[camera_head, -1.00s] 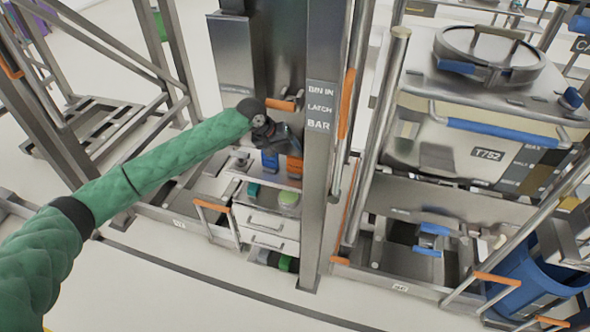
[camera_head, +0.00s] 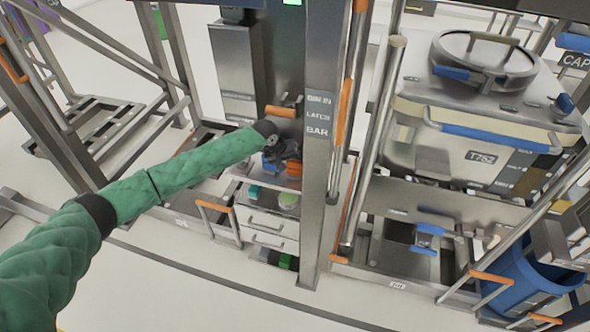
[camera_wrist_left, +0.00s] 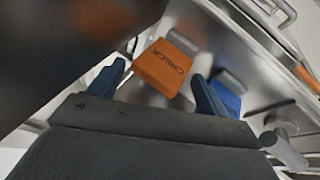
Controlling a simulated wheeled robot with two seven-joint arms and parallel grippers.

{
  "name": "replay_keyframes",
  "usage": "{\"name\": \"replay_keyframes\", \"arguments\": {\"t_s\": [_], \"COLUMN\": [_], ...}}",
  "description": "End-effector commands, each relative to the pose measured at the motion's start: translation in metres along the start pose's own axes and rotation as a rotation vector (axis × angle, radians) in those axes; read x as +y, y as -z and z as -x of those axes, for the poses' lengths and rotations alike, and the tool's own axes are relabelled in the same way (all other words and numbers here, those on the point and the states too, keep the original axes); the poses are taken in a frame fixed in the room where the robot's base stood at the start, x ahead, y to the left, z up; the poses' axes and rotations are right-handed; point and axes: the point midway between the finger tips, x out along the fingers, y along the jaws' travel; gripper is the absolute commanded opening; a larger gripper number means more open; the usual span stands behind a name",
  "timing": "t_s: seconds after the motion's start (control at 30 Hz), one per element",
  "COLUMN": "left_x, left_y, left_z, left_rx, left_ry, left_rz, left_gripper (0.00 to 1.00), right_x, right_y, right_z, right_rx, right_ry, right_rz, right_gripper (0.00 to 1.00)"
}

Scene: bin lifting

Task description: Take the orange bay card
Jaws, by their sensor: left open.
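The orange bay card (camera_wrist_left: 163,67) with dark lettering shows in the left wrist view, in a metal holder on a steel surface. In the head view its orange edge (camera_head: 294,168) shows just below my left gripper (camera_head: 284,150). In the wrist view my left gripper (camera_wrist_left: 158,82) is open, its two dark blue fingers on either side of the card's near end in the picture. I cannot tell whether they touch it. A blue card (camera_wrist_left: 226,95) sits to the right of the orange one, close to the right finger. My right gripper is out of view.
A steel post (camera_head: 318,200) marked "BIN IN LATCH BAR" stands just right of my left gripper. A drawer unit (camera_head: 267,224) stands below it. A lidded steel bin (camera_head: 445,155) is at right, with a blue tub (camera_head: 528,280) low beside it.

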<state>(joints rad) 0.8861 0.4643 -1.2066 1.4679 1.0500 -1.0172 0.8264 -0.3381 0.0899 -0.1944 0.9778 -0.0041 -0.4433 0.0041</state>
Motion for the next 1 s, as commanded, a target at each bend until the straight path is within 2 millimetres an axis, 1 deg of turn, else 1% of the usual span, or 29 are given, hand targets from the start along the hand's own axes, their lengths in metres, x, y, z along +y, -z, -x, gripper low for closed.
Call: {"name": "replay_keyframes", "arguments": {"t_s": [0.1, 0.3, 0.37, 0.4, 0.53, 0.97, 1.0], "left_x": [-0.0002, -0.0005, -0.0005, -0.0005, -0.0004, -0.0002, 0.0003], "left_y": [-0.0002, -0.0003, -0.0003, -0.0002, -0.0003, -0.0004, -0.0002], "left_z": [-0.0038, -0.0042, -0.0041, -0.0041, -0.004, -0.0039, -0.0032], "left_rx": [-0.001, 0.0, 0.0, 0.0, 0.0, 0.0, 0.0], "left_ry": [0.001, 0.001, 0.001, 0.001, 0.001, 0.0, 0.0], "left_rz": [0.0, -0.001, 0.0, 0.0, -0.001, -0.001, -0.001], "left_gripper": [0.78, 0.78, 0.66, 0.58, 0.32, 0.31, 0.26], "right_x": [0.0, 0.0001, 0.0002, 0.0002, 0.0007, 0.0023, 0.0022], "right_y": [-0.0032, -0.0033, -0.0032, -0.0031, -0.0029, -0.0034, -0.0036], "right_z": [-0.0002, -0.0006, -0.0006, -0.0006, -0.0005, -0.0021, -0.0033], "right_rx": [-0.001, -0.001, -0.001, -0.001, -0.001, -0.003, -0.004], "right_ry": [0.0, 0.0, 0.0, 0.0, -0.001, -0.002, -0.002], "right_rz": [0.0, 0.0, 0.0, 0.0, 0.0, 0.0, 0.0], "right_gripper": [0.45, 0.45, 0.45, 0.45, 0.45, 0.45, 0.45]}}
